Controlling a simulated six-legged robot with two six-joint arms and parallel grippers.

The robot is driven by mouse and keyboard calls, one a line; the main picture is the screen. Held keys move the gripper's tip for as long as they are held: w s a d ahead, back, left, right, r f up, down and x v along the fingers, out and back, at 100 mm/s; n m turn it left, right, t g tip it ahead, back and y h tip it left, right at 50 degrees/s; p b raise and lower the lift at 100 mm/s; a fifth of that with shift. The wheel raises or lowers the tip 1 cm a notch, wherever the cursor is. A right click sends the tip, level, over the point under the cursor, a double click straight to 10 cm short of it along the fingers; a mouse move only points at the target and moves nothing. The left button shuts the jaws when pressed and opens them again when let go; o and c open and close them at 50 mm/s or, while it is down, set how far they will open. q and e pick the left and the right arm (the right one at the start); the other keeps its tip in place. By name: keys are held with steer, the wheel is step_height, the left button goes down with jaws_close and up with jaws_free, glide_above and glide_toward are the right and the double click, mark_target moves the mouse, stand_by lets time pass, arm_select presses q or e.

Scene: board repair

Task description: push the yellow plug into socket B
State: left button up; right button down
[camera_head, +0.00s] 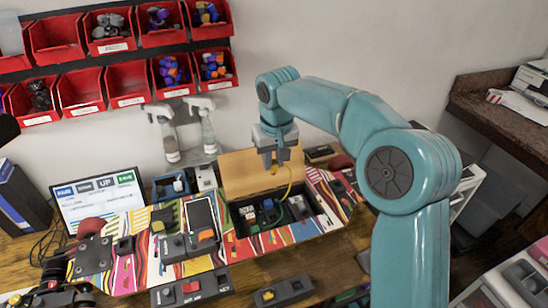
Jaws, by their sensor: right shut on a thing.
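My right gripper (277,159) hangs from the teal arm above the open case, in front of its raised tan lid. It is shut on the small yellow plug (274,169), which shows just below the fingertips. A thin yellow cable (289,190) curves down into the case. The open case (228,222) has a dark inside with blue, green and black parts. Small dark blocks (300,207) sit on its right side. I cannot read any socket label, so I cannot tell which is socket B. The plug is apart from the sockets, in the air. My left gripper is not in view.
A striped panel (170,270) with switch boxes spreads over the wooden table. A switch box (283,291) lies at the front. A labelled screen (100,200) stands at left. Spray bottles (205,128) and red bins (80,88) are on the back wall.

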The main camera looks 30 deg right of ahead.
steer(key=shift+f+b, duration=5.7)
steer(key=shift+f, duration=2.55)
steer(key=shift+f+b, duration=1.05)
steer(key=shift+f, duration=0.7)
steer(key=c, duration=0.6)
jaws_free()
